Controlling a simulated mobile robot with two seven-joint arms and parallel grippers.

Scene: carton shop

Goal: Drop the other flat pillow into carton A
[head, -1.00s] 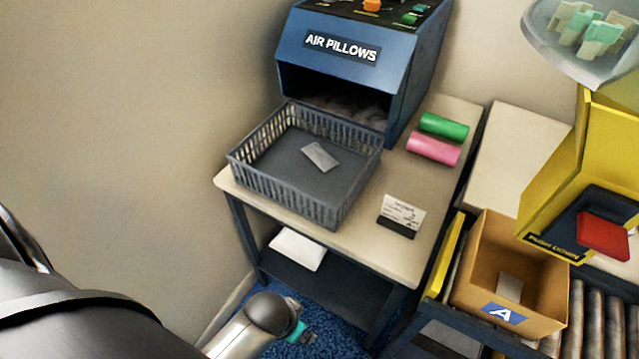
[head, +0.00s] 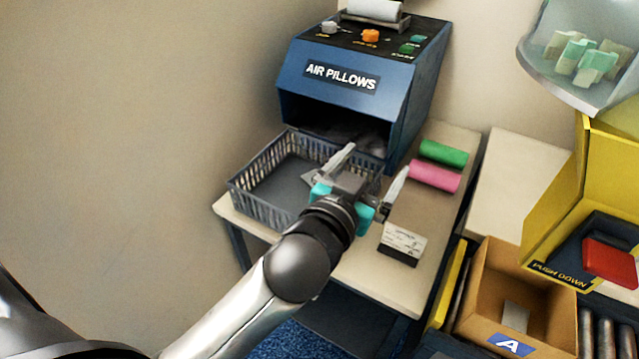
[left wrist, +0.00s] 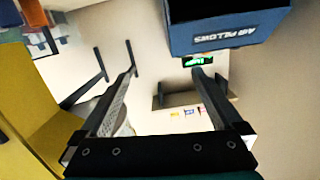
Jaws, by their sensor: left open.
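My right gripper is not in view.
The blue air pillows machine (head: 340,78) stands behind the basket. A green roll (head: 444,152), a pink roll (head: 434,176) and a small card (head: 402,243) are on the table's right side. A yellow press with a red pad (head: 609,262) overhangs beside the carton.

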